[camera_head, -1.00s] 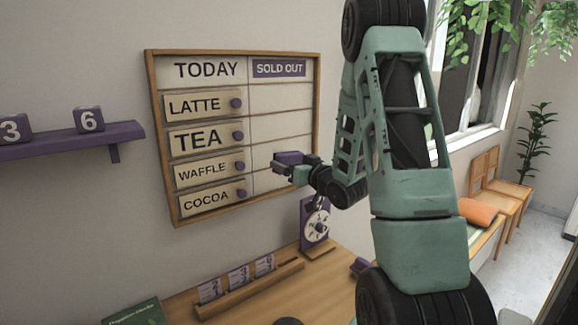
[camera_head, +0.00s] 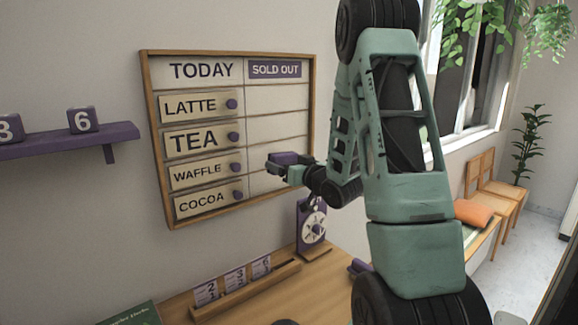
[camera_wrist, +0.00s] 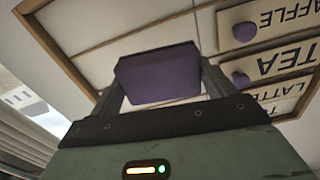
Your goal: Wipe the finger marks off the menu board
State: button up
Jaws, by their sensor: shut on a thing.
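The menu board (camera_head: 278,98) hangs on the wall in a wooden frame, with TODAY and SOLD OUT columns. Plates for LATTE, TEA, WAFFLE and COCOA, each with a purple knob, sit in the left column. My gripper (camera_head: 277,165) is shut on a purple block-like wiper (camera_head: 284,158) in front of the SOLD OUT column, near the WAFFLE row. In the wrist view the wiper (camera_wrist: 158,75) sits between the fingers, with the board (camera_wrist: 95,30) behind it. I cannot tell whether it touches the board. No finger marks can be made out.
A purple shelf (camera_head: 70,140) with number blocks is on the wall at left. Below the board, a wooden counter (camera_head: 270,300) holds a card rack (camera_head: 245,285), a purple dial stand (camera_head: 311,228) and a green book (camera_head: 135,314). Chairs and a window are at right.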

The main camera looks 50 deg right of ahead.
aim_at(266, 155)
jog(key=shift+b+x, duration=0.3)
jog(key=shift+x, duration=2.1)
jog(key=shift+x, duration=1.05)
jog(key=d, duration=0.2)
jog(key=s+d+b, duration=0.1)
jog(key=shift+d+f, duration=0.1)
jog(key=shift+d, duration=0.3)
jog(key=shift+w+a, duration=0.1)
jog(key=shift+a, duration=0.05)
jog(key=shift+w+a+b, duration=0.3)
jog(key=shift+a+b, duration=0.15)
jog(key=shift+a, duration=0.5)
jog(key=shift+w+a+b, duration=0.3)
jog(key=shift+a+b, duration=0.15)
jog(key=shift+a, duration=0.5)
jog(key=shift+r, duration=0.2)
